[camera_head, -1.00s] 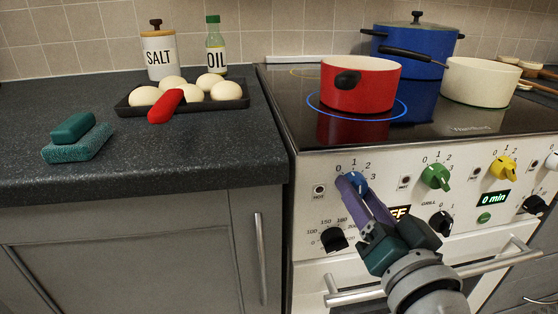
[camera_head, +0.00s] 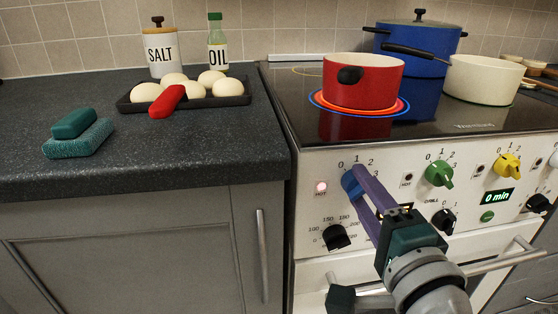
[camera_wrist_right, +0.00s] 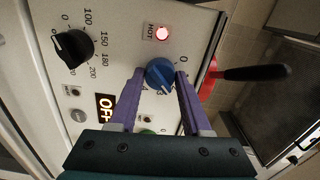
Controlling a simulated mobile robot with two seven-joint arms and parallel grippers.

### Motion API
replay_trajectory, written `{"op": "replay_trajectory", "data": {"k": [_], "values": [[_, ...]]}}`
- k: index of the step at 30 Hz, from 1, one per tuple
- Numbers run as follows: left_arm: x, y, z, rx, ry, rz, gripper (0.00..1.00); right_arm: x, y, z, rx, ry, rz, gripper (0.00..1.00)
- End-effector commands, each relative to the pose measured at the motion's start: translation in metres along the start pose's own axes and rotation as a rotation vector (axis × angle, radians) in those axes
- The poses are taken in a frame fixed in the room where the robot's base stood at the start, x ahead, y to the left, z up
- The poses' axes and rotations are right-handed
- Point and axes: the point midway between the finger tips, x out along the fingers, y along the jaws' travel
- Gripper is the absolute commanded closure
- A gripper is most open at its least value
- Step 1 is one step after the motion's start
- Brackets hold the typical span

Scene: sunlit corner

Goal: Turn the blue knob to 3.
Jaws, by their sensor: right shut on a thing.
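I cannot tell exactly which number the knob points to. My left gripper is not seen.
The red pot (camera_head: 362,82) stands on a glowing red-orange burner ring. The HOT lamp (camera_head: 321,187) is lit. A black oven knob (camera_head: 337,236) sits below, and the green knob (camera_head: 439,173) and yellow knob (camera_head: 507,165) are to the right. An oven handle (camera_head: 500,255) runs below.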

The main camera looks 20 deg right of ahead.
Motion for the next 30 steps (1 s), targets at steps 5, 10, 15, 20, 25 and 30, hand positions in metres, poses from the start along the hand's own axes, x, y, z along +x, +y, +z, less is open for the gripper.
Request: {"op": "replay_trajectory", "data": {"k": [5, 10, 15, 20, 25, 30], "values": [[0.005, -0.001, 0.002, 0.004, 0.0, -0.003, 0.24, 0.0, 0.001, 0.001, 0.166, -0.001, 0.0, 1.0], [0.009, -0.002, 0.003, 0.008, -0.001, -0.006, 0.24, 0.0, 0.001, 0.0, 0.314, -0.001, 0.0, 1.0], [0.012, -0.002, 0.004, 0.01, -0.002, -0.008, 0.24, 0.0, 0.001, 0.0, 0.436, -0.001, -0.001, 1.0], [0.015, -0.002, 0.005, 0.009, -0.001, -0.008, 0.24, 0.0, 0.001, 0.0, 0.52, -0.001, -0.001, 1.0], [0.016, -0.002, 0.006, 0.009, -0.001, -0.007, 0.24, 0.0, 0.0, 0.0, 0.576, 0.0, 0.0, 1.0], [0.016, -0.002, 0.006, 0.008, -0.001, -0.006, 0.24, 0.0, 0.0, 0.0, 0.601, 0.0, 0.0, 1.0]]}}
